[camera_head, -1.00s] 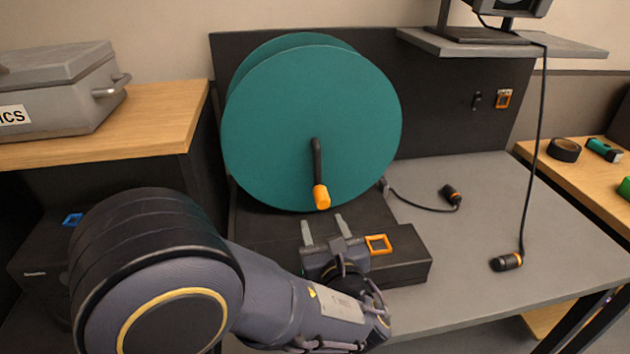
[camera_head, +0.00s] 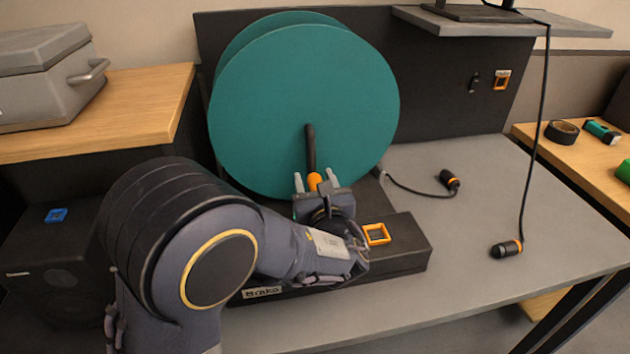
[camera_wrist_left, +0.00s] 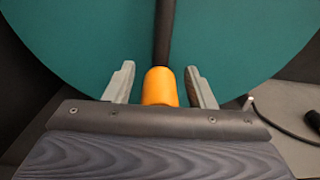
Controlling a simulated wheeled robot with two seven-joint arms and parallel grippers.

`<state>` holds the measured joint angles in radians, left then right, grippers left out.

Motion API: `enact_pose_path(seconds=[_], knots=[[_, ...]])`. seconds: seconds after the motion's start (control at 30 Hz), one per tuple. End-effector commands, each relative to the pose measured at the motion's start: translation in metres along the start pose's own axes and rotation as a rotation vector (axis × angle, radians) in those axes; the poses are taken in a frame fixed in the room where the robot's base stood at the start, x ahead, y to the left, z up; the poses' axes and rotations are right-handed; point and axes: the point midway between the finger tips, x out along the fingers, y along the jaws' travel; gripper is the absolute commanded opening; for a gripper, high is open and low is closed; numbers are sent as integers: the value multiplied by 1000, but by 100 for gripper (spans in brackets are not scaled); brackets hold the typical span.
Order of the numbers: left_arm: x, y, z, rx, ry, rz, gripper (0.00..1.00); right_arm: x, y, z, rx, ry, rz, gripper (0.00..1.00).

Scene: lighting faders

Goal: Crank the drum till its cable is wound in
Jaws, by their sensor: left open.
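The large teal drum (camera_head: 300,90) stands upright on the grey bench, and its face fills the left wrist view (camera_wrist_left: 90,40). Its black crank arm (camera_head: 310,147) hangs down from near the middle to an orange handle (camera_head: 314,181). My left gripper (camera_head: 314,183) is open, with one finger on each side of the orange handle (camera_wrist_left: 160,87). Gaps show between the fingers and the handle in the left wrist view. A short black cable (camera_head: 415,190) runs from the drum's lower right to a black and orange plug (camera_head: 449,180) on the bench. My right gripper is not in view.
A black box (camera_head: 410,245) labelled "Brake" with an orange square frame (camera_head: 376,234) lies below the drum. Another cable (camera_head: 536,130) hangs from the shelf (camera_head: 570,36) to a plug (camera_head: 507,249). The bench's right side is mostly clear. A grey case (camera_head: 45,75) stands left.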

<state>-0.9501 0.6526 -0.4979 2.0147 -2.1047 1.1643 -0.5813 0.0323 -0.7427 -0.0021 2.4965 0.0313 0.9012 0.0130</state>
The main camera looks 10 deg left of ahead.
Motion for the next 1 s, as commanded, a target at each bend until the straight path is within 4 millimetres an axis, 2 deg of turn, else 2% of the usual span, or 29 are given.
enact_pose_path(seconds=[0.17, 0.53, 1.0], knots=[[0, 0, 0, 0, 0, 0, 49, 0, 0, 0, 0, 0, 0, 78], [0, 0, 0, 0, 0, 1, 0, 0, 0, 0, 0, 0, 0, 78], [0, -7, -2, -72, 0, 1, 0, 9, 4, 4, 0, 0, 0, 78]])
